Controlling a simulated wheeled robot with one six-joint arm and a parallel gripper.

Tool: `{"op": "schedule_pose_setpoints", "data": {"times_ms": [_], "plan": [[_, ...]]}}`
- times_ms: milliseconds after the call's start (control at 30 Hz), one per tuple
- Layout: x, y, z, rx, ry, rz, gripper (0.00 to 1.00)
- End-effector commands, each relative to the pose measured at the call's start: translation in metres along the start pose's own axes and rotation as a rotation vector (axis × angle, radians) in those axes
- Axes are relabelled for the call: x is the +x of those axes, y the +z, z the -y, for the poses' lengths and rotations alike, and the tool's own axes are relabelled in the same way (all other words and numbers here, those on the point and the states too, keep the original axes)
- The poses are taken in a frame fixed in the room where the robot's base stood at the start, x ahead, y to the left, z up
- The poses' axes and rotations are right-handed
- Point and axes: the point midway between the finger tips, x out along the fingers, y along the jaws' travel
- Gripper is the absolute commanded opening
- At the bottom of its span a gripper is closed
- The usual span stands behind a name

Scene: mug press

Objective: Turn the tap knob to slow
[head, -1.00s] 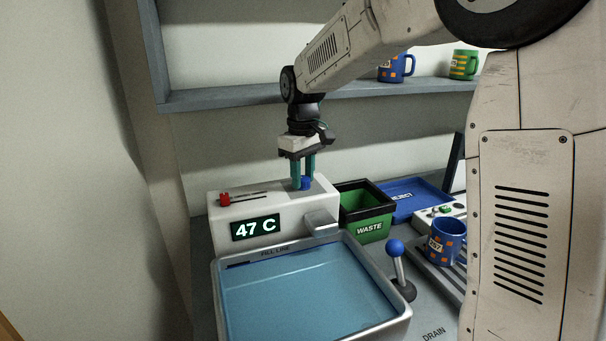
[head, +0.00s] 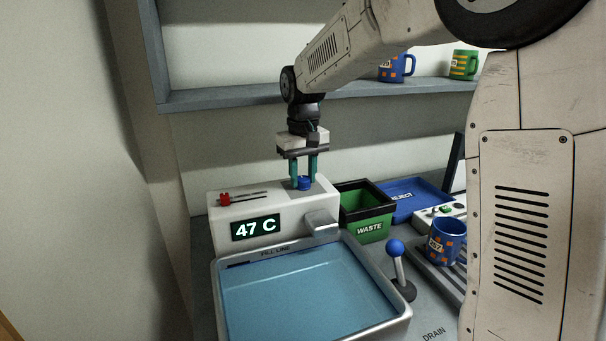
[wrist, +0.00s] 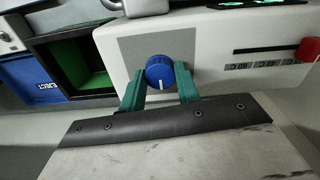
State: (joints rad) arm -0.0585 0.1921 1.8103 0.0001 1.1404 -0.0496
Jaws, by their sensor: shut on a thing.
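The blue tap knob (head: 305,183) sits on top of the white tap unit (head: 280,205), at its right end. In the wrist view the knob (wrist: 160,72) shows a white pointer line toward the bottom of the picture. My gripper (head: 304,180) points down over the unit with its teal fingers on either side of the knob. The fingers (wrist: 160,92) are closed on the knob in the wrist view. No speed labels around the knob can be read.
A red slider (head: 225,199) and a 47 C display are on the unit. A water basin (head: 225,290) lies in front. A blue-topped lever (head: 396,250), a green waste bin (head: 367,225), a blue reject tray (head: 430,203) and a blue mug (head: 446,240) stand to the right.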

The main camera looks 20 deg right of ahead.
Motion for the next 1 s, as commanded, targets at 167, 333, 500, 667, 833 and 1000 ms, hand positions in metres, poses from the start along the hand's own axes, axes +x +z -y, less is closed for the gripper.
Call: {"op": "schedule_pose_setpoints", "data": {"times_ms": [167,333,500,667,833,1000], "plan": [[-0.002,-0.001,-0.001,0.000,0.001,-0.007,0.09],[-0.002,-0.001,0.000,-0.001,0.001,-0.005,0.54],[-0.001,-0.001,0.000,-0.001,0.000,-0.003,0.54],[-0.013,-0.002,0.000,-0.001,0.001,-0.007,0.54],[-0.043,-0.001,-0.001,-0.001,0.001,-0.008,0.54],[-0.068,-0.001,-0.001,0.000,0.001,-0.007,0.54]]}}
